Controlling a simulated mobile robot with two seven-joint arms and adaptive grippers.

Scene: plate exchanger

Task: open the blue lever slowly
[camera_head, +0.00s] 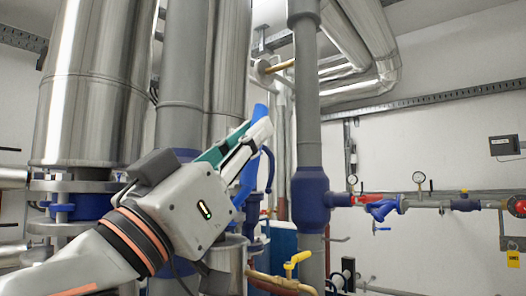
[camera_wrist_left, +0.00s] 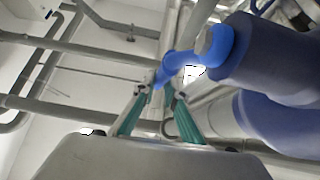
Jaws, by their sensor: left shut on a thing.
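The blue lever (camera_head: 261,111) shows in the head view as a blue end just past my left fingertips, with more blue behind the fingers. In the left wrist view the lever (camera_wrist_left: 183,61) runs from a rounded blue joint with a grey bolt head on a dark blue valve body (camera_wrist_left: 270,58) down to between my fingertips. My left gripper (camera_head: 258,134), with its teal finger pads, is shut on the lever; it also shows in the left wrist view (camera_wrist_left: 160,94). The fingers and wrist hide part of the lever and its valve in the head view. My right gripper is in neither view.
A grey vertical pipe with a dark blue fitting (camera_head: 311,198) stands close to the right of my left gripper. Large silver tanks (camera_head: 95,85) stand behind at the left. A yellow-handled valve (camera_head: 297,261) sits below. Gauges (camera_head: 418,177) and thin piping line the right wall.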

